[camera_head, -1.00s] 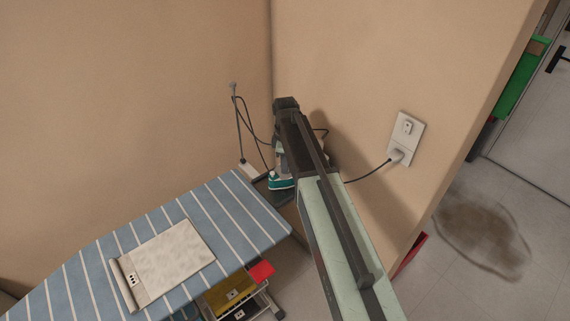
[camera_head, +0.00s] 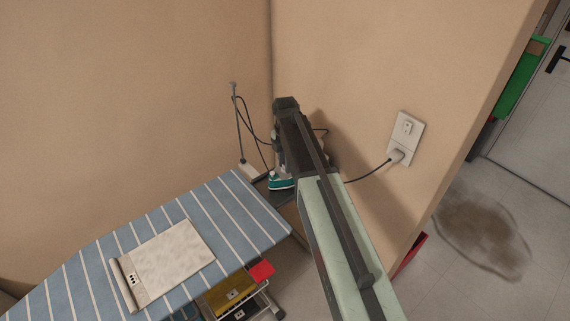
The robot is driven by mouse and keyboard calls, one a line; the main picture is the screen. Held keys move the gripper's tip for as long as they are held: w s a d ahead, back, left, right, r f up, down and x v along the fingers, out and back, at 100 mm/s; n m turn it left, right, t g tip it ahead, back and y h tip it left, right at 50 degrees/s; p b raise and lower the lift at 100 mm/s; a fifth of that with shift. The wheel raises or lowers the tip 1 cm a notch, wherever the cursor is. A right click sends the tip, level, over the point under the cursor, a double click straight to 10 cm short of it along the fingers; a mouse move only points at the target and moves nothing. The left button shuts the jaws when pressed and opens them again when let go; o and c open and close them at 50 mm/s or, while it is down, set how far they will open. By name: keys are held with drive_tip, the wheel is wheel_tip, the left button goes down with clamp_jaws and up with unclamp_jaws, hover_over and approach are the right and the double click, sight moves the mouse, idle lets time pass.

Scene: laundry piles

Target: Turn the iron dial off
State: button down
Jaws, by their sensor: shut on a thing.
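The iron (camera_head: 281,182) stands at the far end of the ironing board, near the room corner. Its teal and white lower part shows to the left of my arm, and the rest is hidden behind it. The iron's dial cannot be made out. My gripper (camera_head: 286,104) is at the far end of my arm, at the iron's upper part. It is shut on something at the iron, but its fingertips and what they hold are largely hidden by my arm.
The striped blue ironing board (camera_head: 80,275) carries a folded light cloth (camera_head: 168,262). A cord runs to a plug in the wall outlet (camera_head: 405,138). A cord holder (camera_head: 238,125) stands left of the iron. Walls close in behind and to the right.

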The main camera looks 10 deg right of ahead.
idle(0.4)
drive_tip(key=c, duration=1.1)
unclamp_jaws()
wheel_tip(320, 180, up, 8)
drive_tip(key=p, duration=0.8)
drive_tip(key=shift+f, duration=0.15)
